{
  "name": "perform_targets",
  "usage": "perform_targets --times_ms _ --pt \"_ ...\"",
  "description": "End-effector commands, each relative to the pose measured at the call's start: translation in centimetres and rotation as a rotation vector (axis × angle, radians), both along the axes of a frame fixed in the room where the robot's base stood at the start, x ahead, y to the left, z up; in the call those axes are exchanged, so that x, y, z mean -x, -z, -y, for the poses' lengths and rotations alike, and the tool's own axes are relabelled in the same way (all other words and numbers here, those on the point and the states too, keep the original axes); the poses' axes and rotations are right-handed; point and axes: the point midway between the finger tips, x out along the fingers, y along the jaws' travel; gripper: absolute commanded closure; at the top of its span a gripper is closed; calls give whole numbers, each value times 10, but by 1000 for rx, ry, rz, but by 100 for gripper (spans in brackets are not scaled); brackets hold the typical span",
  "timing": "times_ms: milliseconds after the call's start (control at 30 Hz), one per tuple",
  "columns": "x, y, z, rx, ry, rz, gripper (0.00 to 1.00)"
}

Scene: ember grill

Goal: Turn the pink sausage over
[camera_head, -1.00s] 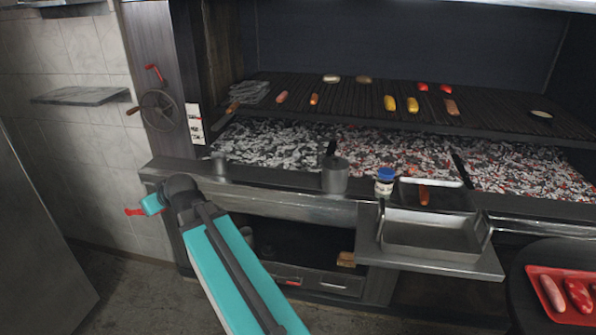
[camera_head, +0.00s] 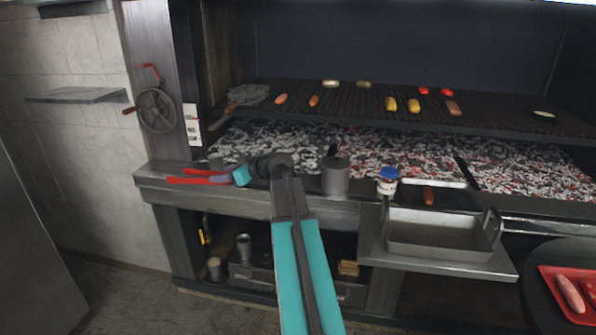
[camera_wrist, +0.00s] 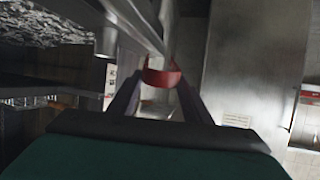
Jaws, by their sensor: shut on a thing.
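A small pinkish-orange sausage (camera_head: 281,98) lies on the left part of the grill rack (camera_head: 350,118), beside a more orange one (camera_head: 314,100). A pink sausage (camera_head: 570,293) also lies in the red tray at the lower right. My gripper (camera_head: 200,177) points left, over the left end of the front ledge, well below and in front of the rack. In the wrist view, its dark fingers (camera_wrist: 161,72) are closed around a curved red piece (camera_wrist: 162,77). What that piece belongs to is unclear. No sausage shows in the wrist view.
Glowing coals (camera_head: 260,140) lie under the rack. A grey cylindrical pot (camera_head: 335,178), a blue-lidded jar (camera_head: 387,182) and a metal pan (camera_head: 440,238) stand along the front. A wheel crank (camera_head: 156,110) is on the left post. The red tray (camera_head: 547,280) sits lower right.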

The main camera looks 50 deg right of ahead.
Motion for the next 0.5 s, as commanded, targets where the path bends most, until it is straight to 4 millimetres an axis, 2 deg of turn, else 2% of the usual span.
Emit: perform_targets --times_ms 33,100,367,500 --pt "2 2 20 -4 0 12 64" --pt "8 0 39 -8 -7 29 64" --pt "34 -9 103 -22 -16 81 64" --pt "53 -9 136 -27 2 109 64"
